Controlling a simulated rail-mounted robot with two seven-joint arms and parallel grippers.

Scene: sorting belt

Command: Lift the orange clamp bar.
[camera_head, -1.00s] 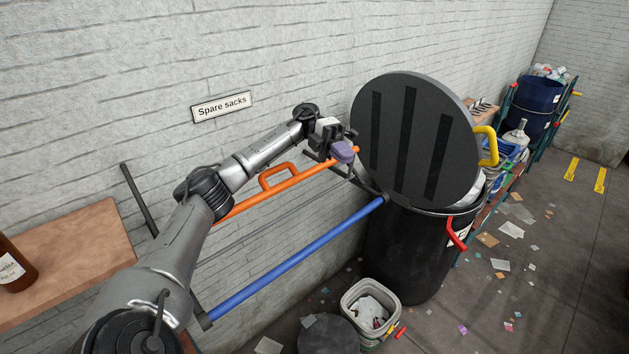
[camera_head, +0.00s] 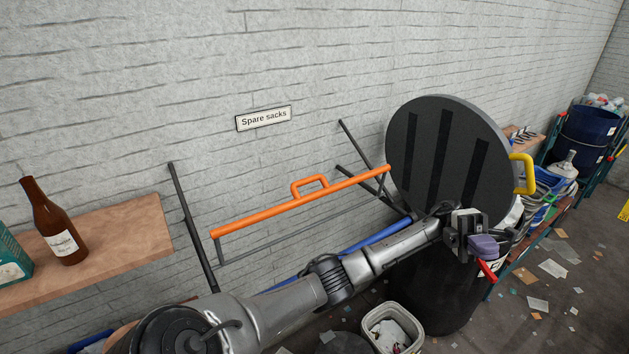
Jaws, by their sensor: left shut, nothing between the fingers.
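The orange clamp bar (camera_head: 270,210), with a loop handle (camera_head: 309,184) on top, lies across a dark metal frame by the wall. It slants up to the right and nothing holds it. My left gripper (camera_head: 487,252) is to the right of the bar and well apart from it. It is in front of the black barrel, close to the red handle (camera_head: 488,270). It is shut and empty; whether it touches the red handle I cannot tell. My right gripper is not in view.
A blue bar (camera_head: 375,237) runs below the orange one, partly hidden by my left arm. A round dark lid (camera_head: 440,160) with a yellow handle (camera_head: 523,173) stands tilted on the black barrel (camera_head: 440,295). A wooden shelf (camera_head: 120,245) with a brown bottle (camera_head: 55,225) is at left.

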